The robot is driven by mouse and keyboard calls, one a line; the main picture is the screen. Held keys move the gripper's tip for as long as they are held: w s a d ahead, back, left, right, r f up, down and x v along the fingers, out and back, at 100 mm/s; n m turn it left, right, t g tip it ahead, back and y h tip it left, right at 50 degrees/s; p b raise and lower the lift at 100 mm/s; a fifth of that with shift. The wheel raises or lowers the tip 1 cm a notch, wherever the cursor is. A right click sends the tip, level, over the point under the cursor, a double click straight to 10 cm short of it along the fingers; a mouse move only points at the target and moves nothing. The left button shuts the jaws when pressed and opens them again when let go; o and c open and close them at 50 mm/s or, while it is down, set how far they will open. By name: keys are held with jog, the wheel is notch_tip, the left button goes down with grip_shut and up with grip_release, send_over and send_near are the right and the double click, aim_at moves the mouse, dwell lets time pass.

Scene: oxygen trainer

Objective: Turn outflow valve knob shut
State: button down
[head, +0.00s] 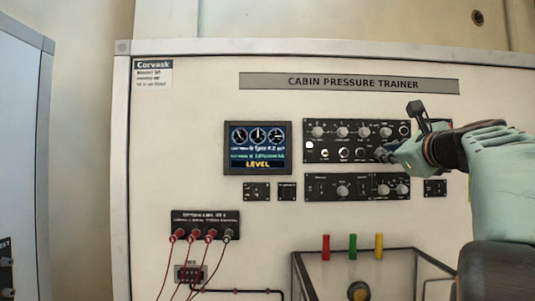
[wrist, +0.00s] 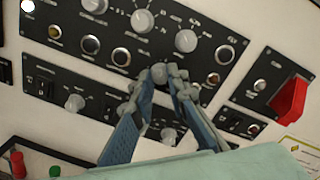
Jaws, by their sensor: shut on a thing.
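A small round grey knob (wrist: 159,72) sits in the lower row of the upper black control panel (head: 312,153). Its label is too small to read, so I cannot confirm from lettering that it is the outflow valve knob. My gripper (wrist: 160,78) has one fingertip on each side of this knob and is shut on it. In the head view my gripper (head: 381,153) reaches in from the right to the panel's lower right part, and its fingers hide the knob. The knob's pointer direction cannot be made out.
Other knobs (wrist: 142,20) sit close above, and a second black panel (head: 356,187) lies just below. A red lever (wrist: 291,97) stands out at the right. A display (head: 258,148) reads LEVEL. Red leads (head: 179,258) hang at lower left.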

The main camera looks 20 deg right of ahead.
jog(key=n+b, duration=0.5)
jog(key=n, duration=0.7)
jog(key=n+h+b, duration=0.1)
jog(key=n+b, duration=0.5)
jog(key=n, duration=0.7)
jog(key=shift+a+g, duration=0.1)
jog(key=shift+g, duration=0.2)
jog(key=shift+n+b, duration=0.3)
dwell(0.3)
jog(key=c, duration=1.9)
grip_release()
